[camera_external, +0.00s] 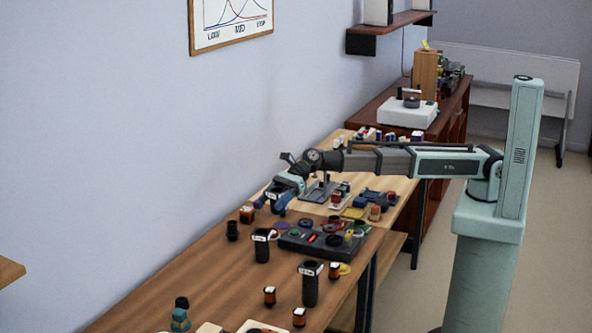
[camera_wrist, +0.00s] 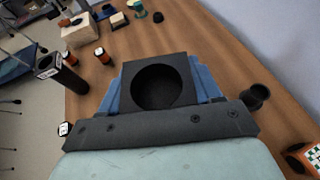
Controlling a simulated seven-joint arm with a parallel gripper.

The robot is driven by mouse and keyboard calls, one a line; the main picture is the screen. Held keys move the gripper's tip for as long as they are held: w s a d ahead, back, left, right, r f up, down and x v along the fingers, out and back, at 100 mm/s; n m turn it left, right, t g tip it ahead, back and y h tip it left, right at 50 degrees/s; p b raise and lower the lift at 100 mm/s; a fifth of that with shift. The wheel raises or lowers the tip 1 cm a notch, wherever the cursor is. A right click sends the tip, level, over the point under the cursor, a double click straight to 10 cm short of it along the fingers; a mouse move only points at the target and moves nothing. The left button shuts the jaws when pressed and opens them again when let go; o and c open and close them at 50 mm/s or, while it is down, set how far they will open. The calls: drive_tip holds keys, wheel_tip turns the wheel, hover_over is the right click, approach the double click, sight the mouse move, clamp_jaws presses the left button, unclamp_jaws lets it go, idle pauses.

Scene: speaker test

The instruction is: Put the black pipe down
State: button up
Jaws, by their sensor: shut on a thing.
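My gripper (camera_external: 271,203) is above the wooden workbench, left of the dark control panel, with its blue fingers pointing down. In the wrist view my gripper (camera_wrist: 160,92) is shut on the black pipe (camera_wrist: 129,84), which shows end-on as a square black face with a round dark opening between the blue fingers. The pipe's lower part is hidden from the wrist camera. In the external view it is too small and dark to tell from the fingers. The gap under the fingers suggests it is held clear of the bench.
Labelled black tubes stand upright on the bench (camera_external: 190,280), one just below my gripper (camera_external: 262,248) and one nearer the front (camera_external: 310,288). A short black cylinder (camera_external: 232,230) stands to the left. Small orange-and-black coils (camera_external: 270,296) stand nearby. The dark control panel (camera_external: 300,246) lies right.

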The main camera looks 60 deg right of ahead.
drive_tip(key=w+d+m+t, duration=0.1)
drive_tip(key=w+d, duration=0.5)
drive_tip(key=d, duration=0.4)
drive_tip(key=w+d+m+t+h, duration=0.1)
drive_tip(key=w+d, duration=0.4)
drive_tip(key=d, duration=0.4)
drive_tip(key=w+d+m+t, duration=0.1)
drive_tip(key=w+d, duration=0.5)
drive_tip(key=d, duration=0.4)
drive_tip(key=w+d+m+t+h, duration=0.1)
drive_tip(key=w+d, duration=0.1)
drive_tip(key=d, duration=1.1)
drive_tip(key=w+d+m+t+h, duration=0.1)
drive_tip(key=w+d+m, duration=0.1)
drive_tip(key=d, duration=1)
drive_tip(key=shift+t, duration=0.3)
drive_tip(key=shift+d+f, duration=0.2)
drive_tip(key=shift+f, duration=7.25)
drive_tip(key=shift+f, duration=0.15)
drive_tip(key=o, duration=1.1)
drive_tip(key=shift+c, duration=0.2)
